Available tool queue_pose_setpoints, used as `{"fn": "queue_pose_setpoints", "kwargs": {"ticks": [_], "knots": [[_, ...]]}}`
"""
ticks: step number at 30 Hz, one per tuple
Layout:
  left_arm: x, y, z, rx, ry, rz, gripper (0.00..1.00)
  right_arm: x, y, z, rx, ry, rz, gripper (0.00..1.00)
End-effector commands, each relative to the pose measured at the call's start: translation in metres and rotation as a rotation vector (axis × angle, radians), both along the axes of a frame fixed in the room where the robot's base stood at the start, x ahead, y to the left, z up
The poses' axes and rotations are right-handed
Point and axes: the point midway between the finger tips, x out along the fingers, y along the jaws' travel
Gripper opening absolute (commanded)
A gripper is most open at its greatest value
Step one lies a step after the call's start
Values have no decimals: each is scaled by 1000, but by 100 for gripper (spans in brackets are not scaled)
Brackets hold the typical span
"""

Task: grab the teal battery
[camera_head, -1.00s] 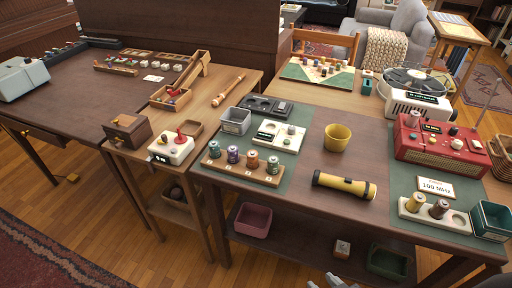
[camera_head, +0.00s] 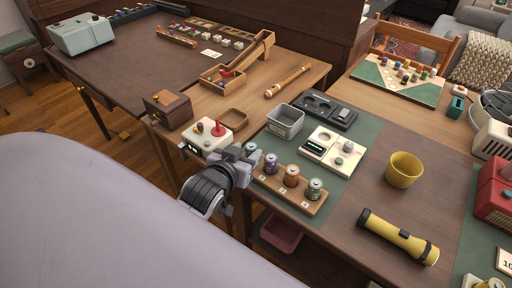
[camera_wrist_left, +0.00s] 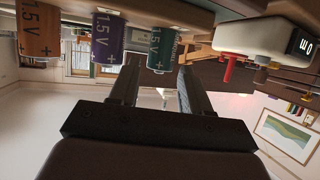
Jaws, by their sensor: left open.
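The teal battery (camera_head: 252,149) stands at the left end of a wooden battery rack (camera_head: 290,192), partly hidden by my left gripper (camera_head: 246,156) in the head view. In the left wrist view, which looks upside down, the teal battery (camera_wrist_left: 162,48) with its "1.5V" marking shows between and just beyond the fingertips of my open left gripper (camera_wrist_left: 157,72). The jaws look empty. I cannot tell whether a finger touches the battery. My right gripper is not in view.
A white box with a red joystick (camera_head: 217,129) is beside the gripper. A grey bin (camera_head: 285,122) and white tester (camera_head: 332,150) stand behind.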

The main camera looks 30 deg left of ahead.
Motion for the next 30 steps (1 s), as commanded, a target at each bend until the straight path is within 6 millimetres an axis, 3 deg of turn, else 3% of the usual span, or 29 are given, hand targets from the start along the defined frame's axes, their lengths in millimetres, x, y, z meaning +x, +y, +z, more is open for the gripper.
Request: {"fn": "queue_pose_setpoints", "kwargs": {"ticks": [15,25,26,27,30], "knots": [[52,10,-21,2,1,-2,47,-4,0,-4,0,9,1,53],[57,10,-22,1,0,-3,47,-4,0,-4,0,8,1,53],[57,10,-22,1,0,-3,44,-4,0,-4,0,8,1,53],[57,10,-22,1,0,-3,31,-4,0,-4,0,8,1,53],[57,10,-23,1,0,-3,4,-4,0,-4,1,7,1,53]]}}
